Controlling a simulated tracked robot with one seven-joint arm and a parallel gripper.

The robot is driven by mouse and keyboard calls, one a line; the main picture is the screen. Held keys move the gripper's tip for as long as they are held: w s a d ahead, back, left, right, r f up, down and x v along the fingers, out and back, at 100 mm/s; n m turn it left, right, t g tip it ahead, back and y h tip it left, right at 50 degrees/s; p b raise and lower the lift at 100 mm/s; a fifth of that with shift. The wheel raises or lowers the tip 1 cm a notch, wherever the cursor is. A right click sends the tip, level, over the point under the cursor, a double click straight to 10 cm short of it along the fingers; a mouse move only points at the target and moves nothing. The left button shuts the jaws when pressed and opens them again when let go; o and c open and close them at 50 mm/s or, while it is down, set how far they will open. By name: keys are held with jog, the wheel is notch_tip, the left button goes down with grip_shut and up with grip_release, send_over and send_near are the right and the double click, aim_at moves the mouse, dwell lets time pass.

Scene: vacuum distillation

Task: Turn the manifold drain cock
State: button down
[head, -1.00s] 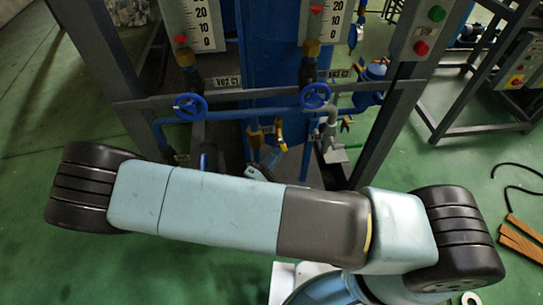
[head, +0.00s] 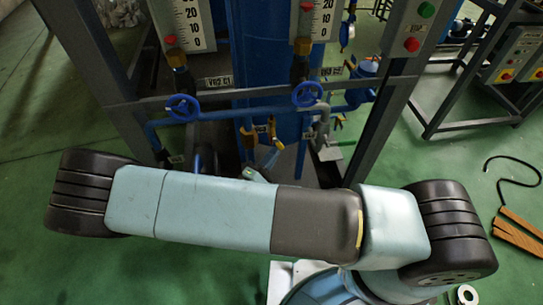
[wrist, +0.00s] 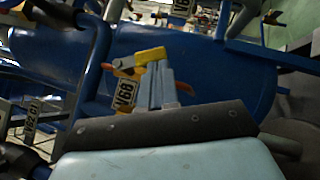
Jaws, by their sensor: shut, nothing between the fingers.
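The drain cock with its yellow handle (head: 271,127) sits on the piping low in the frame, below the two blue handwheels. In the wrist view a yellow handle (wrist: 150,56) shows just beyond my fingertips, beside a tag reading V68 (wrist: 125,93). My gripper (wrist: 157,80) is shut and empty, its grey fingers pointing toward that handle. They overlap it in the picture; I cannot tell whether they touch. In the head view my arm hides most of the gripper.
Blue handwheels (head: 184,107) and (head: 308,94) stand on the pipe above. Grey frame posts (head: 385,125) flank the piping. A large blue vessel (wrist: 215,75) fills much of the wrist view. Brown planks (head: 518,235) and a black hose (head: 510,180) lie on the green floor at right.

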jog(key=v, duration=1.4)
jog(key=shift+w, duration=0.15)
